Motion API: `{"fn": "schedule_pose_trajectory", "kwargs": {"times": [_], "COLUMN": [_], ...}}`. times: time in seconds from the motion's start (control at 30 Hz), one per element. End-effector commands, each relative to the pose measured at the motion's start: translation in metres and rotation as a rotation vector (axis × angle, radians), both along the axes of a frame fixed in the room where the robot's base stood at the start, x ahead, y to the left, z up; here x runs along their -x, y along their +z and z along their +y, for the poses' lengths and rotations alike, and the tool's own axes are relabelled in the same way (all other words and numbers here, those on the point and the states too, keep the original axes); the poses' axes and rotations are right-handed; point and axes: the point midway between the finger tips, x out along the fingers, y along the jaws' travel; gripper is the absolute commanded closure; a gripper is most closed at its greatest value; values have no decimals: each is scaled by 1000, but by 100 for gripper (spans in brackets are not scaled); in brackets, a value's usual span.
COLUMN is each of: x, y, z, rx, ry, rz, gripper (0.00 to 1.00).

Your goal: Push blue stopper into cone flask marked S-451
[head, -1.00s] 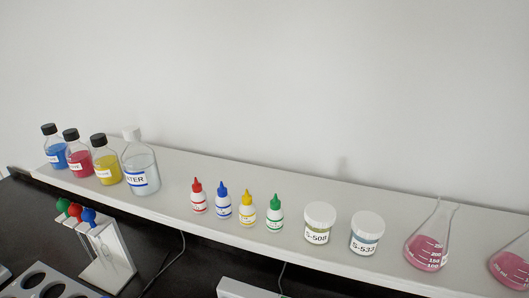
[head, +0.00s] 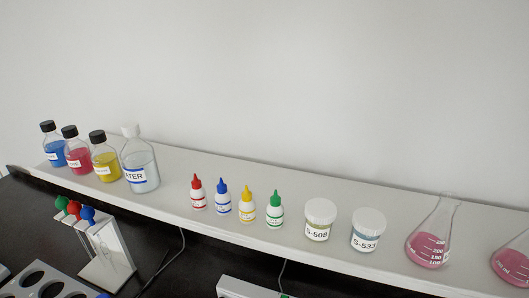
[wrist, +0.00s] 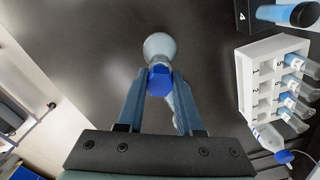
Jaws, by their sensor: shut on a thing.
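In the wrist view my gripper (wrist: 160,80) is shut on a blue stopper (wrist: 160,82), which shows as a blue faceted shape between the fingertips. A pale, rounded flask-like vessel (wrist: 159,46) shows just beyond the stopper, over the dark bench. No mark can be read on it, and I cannot tell whether the stopper touches it. In the head view a cone flask with pink liquid (head: 430,245) stands on the shelf, and another (head: 512,262) is cut by the right edge. I cannot read S-451 on either. My gripper is not visible in the head view.
In the wrist view a white rack (wrist: 262,80) with several blue-filled vessels stands at the right. In the head view the shelf (head: 290,245) holds bottles, droppers and two jars (head: 320,219). A stand with coloured knobs (head: 108,255) is at lower left. Dark bench is clear left of my gripper.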

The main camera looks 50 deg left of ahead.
Motion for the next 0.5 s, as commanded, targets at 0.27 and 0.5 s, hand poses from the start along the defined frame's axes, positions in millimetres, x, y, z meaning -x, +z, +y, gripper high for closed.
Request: {"fn": "schedule_pose_trajectory", "kwargs": {"times": [0.27, 0.5], "x": [0, 0], "y": [-6, -6], "z": [0, 0], "rx": [0, 0], "ry": [0, 0], "rz": [0, 0], "gripper": [100, 30]}}
